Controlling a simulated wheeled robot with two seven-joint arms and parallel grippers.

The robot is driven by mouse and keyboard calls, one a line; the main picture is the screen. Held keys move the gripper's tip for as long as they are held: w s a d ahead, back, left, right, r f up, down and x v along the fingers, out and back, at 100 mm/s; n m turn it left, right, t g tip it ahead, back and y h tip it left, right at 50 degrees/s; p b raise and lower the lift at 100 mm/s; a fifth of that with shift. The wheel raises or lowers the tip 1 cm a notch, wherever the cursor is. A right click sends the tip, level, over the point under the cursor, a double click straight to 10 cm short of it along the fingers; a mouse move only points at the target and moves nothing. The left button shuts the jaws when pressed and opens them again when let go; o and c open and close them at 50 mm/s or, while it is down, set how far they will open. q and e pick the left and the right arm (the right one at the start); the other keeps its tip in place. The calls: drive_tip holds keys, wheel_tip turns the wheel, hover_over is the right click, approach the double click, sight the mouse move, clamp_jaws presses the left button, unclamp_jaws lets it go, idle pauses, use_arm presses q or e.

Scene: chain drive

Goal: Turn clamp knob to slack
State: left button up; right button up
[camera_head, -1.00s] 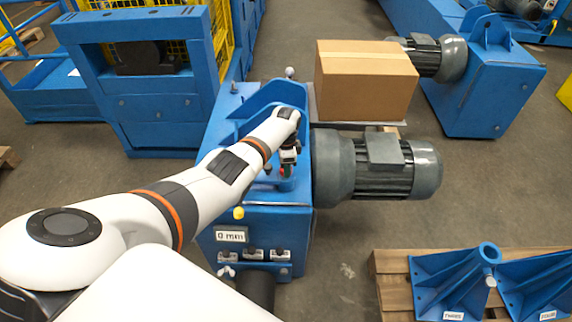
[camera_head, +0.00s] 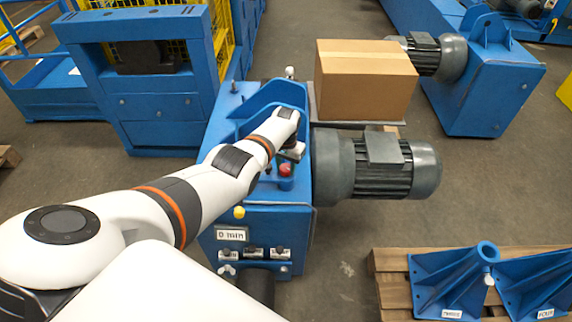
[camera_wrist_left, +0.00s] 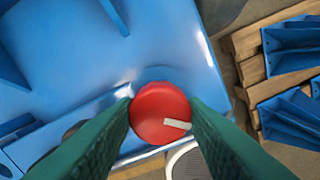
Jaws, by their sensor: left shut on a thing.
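The clamp knob (camera_head: 285,170) is red and sits on top of the blue drive housing (camera_head: 250,200), left of the grey motor. In the left wrist view the knob (camera_wrist_left: 158,108) is round with a white mark pointing to the lower right side. My left gripper (camera_head: 288,160) is at the knob. In the left wrist view its green finger pads (camera_wrist_left: 162,115) lie on both sides of the knob, shut on it. The far side of the knob's seat is hidden. My right gripper is not in view.
The grey motor (camera_head: 375,165) sticks out right of the housing. A cardboard box (camera_head: 365,85) stands behind it. A "0 mm" label (camera_head: 232,234) and a yellow button (camera_head: 239,212) are on the housing. A pallet (camera_head: 390,285) with blue brackets (camera_head: 455,283) lies at the lower right.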

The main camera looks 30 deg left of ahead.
use_arm(q)
drive_tip(key=shift+r+n, duration=0.1)
drive_tip(key=shift+n, duration=2.2)
drive_tip(key=o, duration=1)
drive_tip(key=shift+c, duration=0.2)
